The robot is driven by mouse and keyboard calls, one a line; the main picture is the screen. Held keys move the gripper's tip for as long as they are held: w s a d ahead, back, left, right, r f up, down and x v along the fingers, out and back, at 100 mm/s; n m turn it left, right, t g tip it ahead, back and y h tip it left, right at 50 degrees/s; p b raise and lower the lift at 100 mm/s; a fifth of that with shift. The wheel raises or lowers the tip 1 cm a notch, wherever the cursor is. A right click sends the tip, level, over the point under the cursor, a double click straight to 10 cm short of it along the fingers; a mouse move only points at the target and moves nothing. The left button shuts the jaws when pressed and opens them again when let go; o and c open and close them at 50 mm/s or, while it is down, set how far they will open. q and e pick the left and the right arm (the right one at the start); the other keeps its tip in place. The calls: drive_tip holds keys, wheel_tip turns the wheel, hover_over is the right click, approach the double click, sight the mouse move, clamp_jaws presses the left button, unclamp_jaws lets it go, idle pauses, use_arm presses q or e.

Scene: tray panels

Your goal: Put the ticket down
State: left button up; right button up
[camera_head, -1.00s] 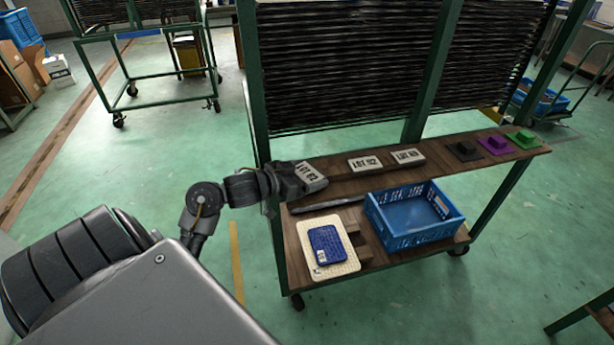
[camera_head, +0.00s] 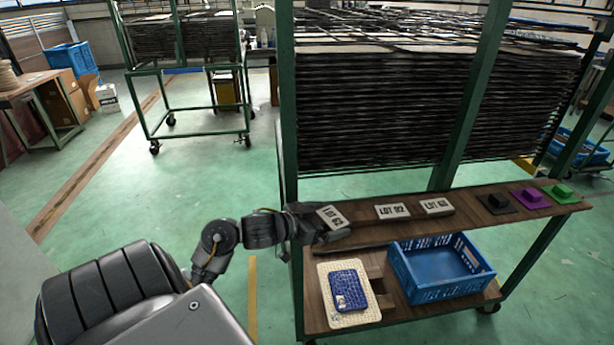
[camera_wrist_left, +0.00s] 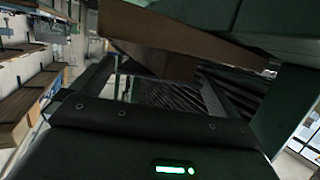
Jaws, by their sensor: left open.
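A pale ticket block marked LOT (camera_head: 332,217) is at the left end of the wooden upper shelf (camera_head: 470,218), its face tilted toward the head camera. My left gripper (camera_head: 322,229) is open right beside and partly under this ticket; whether they touch is hard to tell. Two similar LOT tickets, a middle one (camera_head: 392,211) and a right one (camera_head: 436,206), stand on the same shelf to its right. In the left wrist view the open fingers (camera_wrist_left: 150,95) frame the dark rack, with a wooden board above; no ticket is clear there. My right gripper is not in view.
Below are a blue crate (camera_head: 440,294) and a cream mat (camera_head: 345,319) with a blue pad (camera_head: 346,290). A green post (camera_head: 289,120) rises close to my left gripper.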

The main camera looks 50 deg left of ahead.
use_arm(q)
drive_tip(key=v, duration=0.9)
drive_tip(key=shift+s+p, duration=0.4)
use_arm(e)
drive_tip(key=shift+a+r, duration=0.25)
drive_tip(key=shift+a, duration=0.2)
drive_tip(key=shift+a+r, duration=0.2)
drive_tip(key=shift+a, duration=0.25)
use_arm(q)
drive_tip(key=shift+r, duration=0.1)
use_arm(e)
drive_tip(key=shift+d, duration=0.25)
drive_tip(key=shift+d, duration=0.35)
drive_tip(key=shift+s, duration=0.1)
